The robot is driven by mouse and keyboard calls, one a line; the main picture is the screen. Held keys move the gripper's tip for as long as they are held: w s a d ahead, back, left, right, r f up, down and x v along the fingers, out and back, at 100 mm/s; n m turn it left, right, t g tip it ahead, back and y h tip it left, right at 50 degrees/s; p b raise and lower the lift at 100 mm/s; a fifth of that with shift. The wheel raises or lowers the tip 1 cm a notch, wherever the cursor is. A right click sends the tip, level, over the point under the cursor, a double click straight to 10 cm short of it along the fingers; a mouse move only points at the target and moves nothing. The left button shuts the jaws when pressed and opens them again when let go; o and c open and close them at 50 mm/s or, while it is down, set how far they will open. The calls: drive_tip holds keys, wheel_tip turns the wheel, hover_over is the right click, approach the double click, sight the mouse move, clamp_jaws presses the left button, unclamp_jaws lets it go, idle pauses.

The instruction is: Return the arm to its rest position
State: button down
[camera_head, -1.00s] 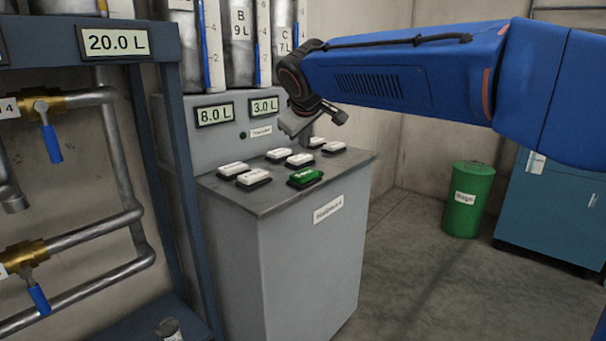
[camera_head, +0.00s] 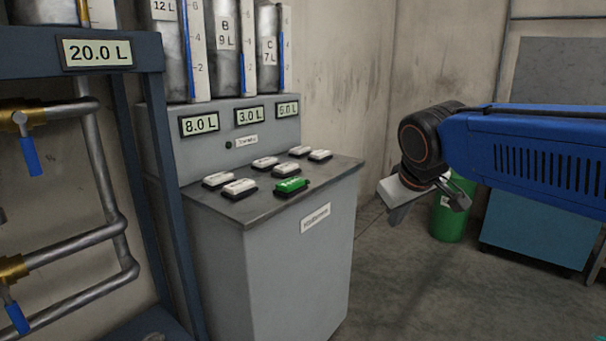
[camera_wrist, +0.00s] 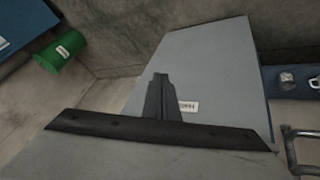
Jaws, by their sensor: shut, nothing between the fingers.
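My blue arm (camera_head: 540,155) reaches in from the right in the head view. My gripper (camera_head: 428,205) hangs at its end, to the right of the grey console (camera_head: 270,265) and apart from it. The gripper is shut and empty. In the wrist view the dark closed fingers (camera_wrist: 160,95) show in front of the console's grey side (camera_wrist: 215,65). Several white buttons and one green button (camera_head: 291,186) sit on the console top.
Displays reading 8.0 L (camera_head: 199,123), 3.0 L (camera_head: 249,115) and 5.0 L (camera_head: 288,109) are on the console back. A pipe rack (camera_head: 120,200) with blue-handled valves stands at left. A green bin (camera_head: 450,225) and a teal cabinet (camera_head: 525,240) stand behind my arm. Floor right of the console is clear.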

drive_tip(key=s+d+f+m+g, duration=0.1)
drive_tip(key=s+d+f, duration=0.3)
drive_tip(key=s+f, duration=0.4)
drive_tip(key=s+d+f+m, duration=0.3)
drive_tip(key=s+f, duration=0.5)
drive_tip(key=s, duration=0.5)
drive_tip(key=shift+d+f+m+g, duration=0.2)
drive_tip(key=shift+d+m+g, duration=0.2)
drive_tip(key=shift+d, duration=0.4)
drive_tip(key=shift+a, duration=0.1)
